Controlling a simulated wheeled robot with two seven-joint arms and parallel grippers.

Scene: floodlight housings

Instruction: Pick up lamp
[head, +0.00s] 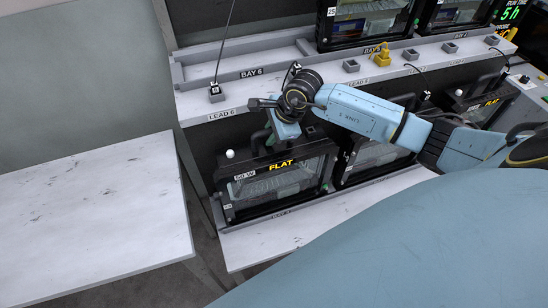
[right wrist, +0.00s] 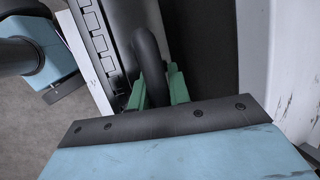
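The lamp (head: 275,184) is a black box-shaped floodlight housing with a glass front, marked "50 W" and "FLAT". It stands on the lower white shelf, below the "LEAD 6" label. My right gripper (head: 270,140) reaches down onto its top from above. In the right wrist view, the green fingertips (right wrist: 158,88) lie on either side of the lamp's dark curved handle (right wrist: 149,58) and appear closed against it. The lower ends of the fingers are hidden behind the gripper body. My left gripper is not in view.
A second housing (head: 376,157) stands close on the right of the lamp. The upper shelf (head: 215,105) holds sockets, leads and a yellow plug (head: 382,56). More housings stand behind. A bare white table (head: 95,215) at the left offers free room, with a gap before the shelf.

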